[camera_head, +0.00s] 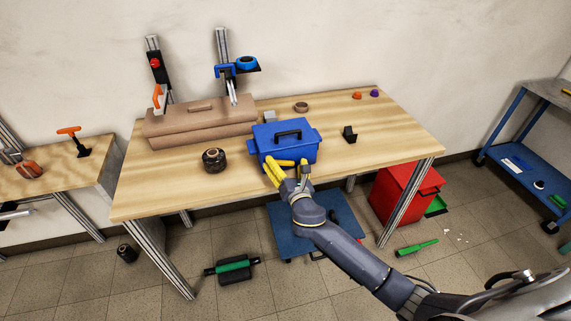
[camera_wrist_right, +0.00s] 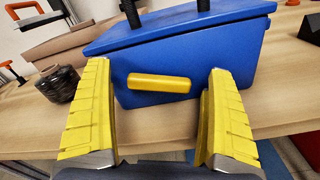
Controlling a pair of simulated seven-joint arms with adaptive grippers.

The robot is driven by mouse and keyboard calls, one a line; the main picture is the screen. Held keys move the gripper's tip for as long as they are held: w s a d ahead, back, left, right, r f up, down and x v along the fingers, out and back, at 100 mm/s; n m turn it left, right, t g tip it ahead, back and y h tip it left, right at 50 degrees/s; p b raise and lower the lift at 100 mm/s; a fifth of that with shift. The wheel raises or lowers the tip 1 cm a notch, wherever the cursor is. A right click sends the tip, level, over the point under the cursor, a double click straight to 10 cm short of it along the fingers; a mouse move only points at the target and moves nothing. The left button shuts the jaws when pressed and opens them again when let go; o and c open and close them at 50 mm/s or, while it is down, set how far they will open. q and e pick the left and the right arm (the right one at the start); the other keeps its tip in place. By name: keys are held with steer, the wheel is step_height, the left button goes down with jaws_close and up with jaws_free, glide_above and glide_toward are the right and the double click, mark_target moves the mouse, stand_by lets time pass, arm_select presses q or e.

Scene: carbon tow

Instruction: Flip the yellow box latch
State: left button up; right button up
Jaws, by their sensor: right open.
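The blue box (camera_head: 270,147) stands on the wooden workbench with its lid closed and a black handle on top. In the right wrist view, the yellow latch (camera_wrist_right: 160,84) is a short horizontal bar on the front face of the box (camera_wrist_right: 205,65). In the head view I cannot clearly separate it from the yellow fingers. My right gripper (camera_head: 288,168) is open at the front of the box. Its two yellow fingers stand on either side of the latch, with visible gaps, and it holds nothing. My left gripper is out of view.
A dark roll (camera_head: 214,160) sits left of the box, and a brown case (camera_head: 185,128) lies behind it. A small black block (camera_head: 350,133) stands to the right. The workbench (camera_head: 400,140) is clear at its right end. A red cabinet (camera_head: 395,190) stands below.

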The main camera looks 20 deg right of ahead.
mark_target(292, 155)
steer(key=c, duration=1.2)
steer(key=m, duration=0.3)
steer(key=shift+d+r+m, duration=0.3)
steer(key=shift+r+m, duration=0.05)
steer(key=shift+m, duration=0.05)
steer(key=m, duration=0.3)
steer(key=shift+d+r+m, duration=0.2)
steer(key=shift+d+m, duration=0.2)
steer(key=m, duration=0.3)
steer(key=shift+d+r, duration=0.1)
steer(key=shift+d, duration=0.3)
steer(key=shift+d+m, duration=0.2)
steer(key=shift+m, duration=0.65)
steer(key=shift+d+m, duration=0.2)
steer(key=shift+m, duration=0.65)
